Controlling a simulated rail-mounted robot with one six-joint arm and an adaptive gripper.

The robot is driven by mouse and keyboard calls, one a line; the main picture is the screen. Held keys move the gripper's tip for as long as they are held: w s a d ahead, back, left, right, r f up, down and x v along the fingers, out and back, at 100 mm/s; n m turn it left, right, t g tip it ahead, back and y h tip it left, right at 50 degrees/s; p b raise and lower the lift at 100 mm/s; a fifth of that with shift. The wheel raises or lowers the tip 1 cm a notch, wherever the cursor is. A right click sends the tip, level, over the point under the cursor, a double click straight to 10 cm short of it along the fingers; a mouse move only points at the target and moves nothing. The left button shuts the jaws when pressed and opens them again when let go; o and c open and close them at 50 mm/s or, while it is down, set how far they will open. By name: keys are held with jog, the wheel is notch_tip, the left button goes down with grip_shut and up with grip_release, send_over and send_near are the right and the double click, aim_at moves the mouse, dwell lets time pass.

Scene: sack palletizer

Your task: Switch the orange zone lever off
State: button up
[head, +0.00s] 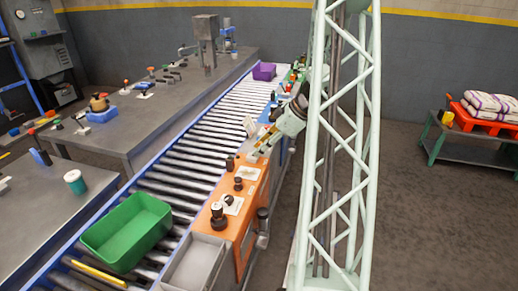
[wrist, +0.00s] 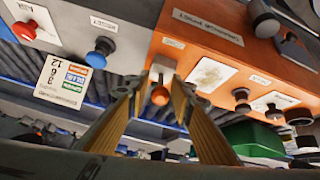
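The orange zone's console (head: 253,212) stands along the right side of the roller conveyor. In the wrist view its orange panel (wrist: 262,58) fills the upper right. An orange round knob (wrist: 160,96), seemingly the lever's end, shows near a pale plate (wrist: 162,72) at the panel's edge. My gripper (wrist: 159,86) is open, with its two yellowish fingers on either side of the knob in this view. I cannot tell whether they touch it. In the head view my gripper (head: 262,146) is at the far end of the orange console, and the lever is not clear there.
A blue knob (wrist: 103,50) and a red button (wrist: 25,31) sit on the neighbouring grey panel. Dark knobs (wrist: 241,100) stand on the orange panel. A green crate (head: 128,232) and a purple crate (head: 264,71) are on the conveyor (head: 205,140).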

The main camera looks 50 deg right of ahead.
jog(key=shift+o, duration=0.6)
jog(key=shift+a, duration=0.1)
jog(key=v, duration=1.2)
jog(key=shift+w, duration=0.1)
dwell(0.4)
